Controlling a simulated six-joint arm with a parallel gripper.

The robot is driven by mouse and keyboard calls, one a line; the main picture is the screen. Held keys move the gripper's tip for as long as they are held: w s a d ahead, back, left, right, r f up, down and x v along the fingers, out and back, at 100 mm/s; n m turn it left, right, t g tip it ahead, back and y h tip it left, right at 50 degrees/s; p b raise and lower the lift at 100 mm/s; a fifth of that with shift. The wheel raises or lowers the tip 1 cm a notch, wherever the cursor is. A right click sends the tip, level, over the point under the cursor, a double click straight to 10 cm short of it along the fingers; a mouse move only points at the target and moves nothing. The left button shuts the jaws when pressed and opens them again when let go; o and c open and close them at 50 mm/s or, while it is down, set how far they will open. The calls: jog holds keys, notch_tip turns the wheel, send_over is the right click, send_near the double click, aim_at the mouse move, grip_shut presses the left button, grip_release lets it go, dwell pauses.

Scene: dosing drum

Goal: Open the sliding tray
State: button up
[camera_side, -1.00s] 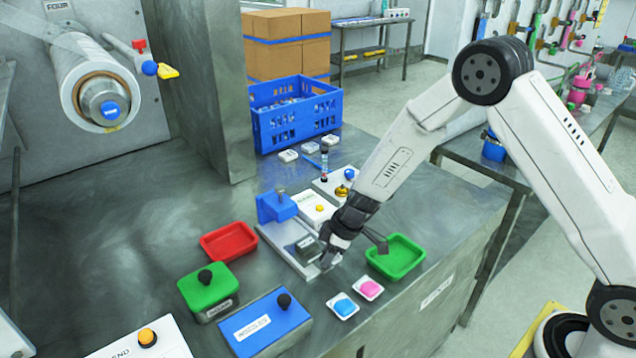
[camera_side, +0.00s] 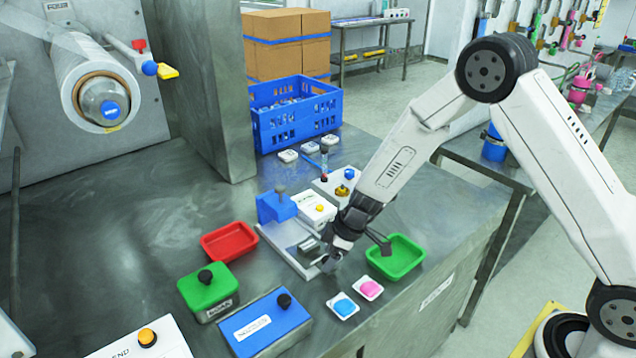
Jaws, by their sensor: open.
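The sliding tray appears to be part of the pale metal fixture (camera_side: 276,237) in the middle of the bench, but I cannot tell its edges or how far it is out. A blue block with a grey knob (camera_side: 277,206) stands at the fixture's back left end. A small silvery part (camera_side: 308,244) lies on the fixture, close to my gripper. My gripper (camera_side: 328,264) is open and points down at the fixture's front right end. Its fingers partly hide that end, and I cannot tell whether they touch it.
A red tray (camera_side: 229,241) lies left of the fixture and a green tray (camera_side: 396,272) lies right of it. A green box (camera_side: 208,290) and a blue box (camera_side: 268,325), both with black knobs, stand in front. Blue and pink packs (camera_side: 368,289) lie near the bench edge.

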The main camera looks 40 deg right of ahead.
jog(key=v, duration=0.7)
jog(key=shift+r, duration=0.3)
jog(key=shift+s+d, duration=0.1)
jog(key=shift+s, duration=0.05)
jog(key=s+d+r+m+h, duration=0.1)
jog(key=s+m, duration=0.3)
jog(key=s, duration=0.4)
jog(key=s+d+r+m+h, duration=0.2)
jog(key=s+d+r+m, duration=0.1)
jog(key=s, duration=0.5)
jog(key=shift+s+d+r+m+g, duration=0.3)
jog(key=shift+r+m, duration=0.25)
jog(key=shift+m, duration=0.45)
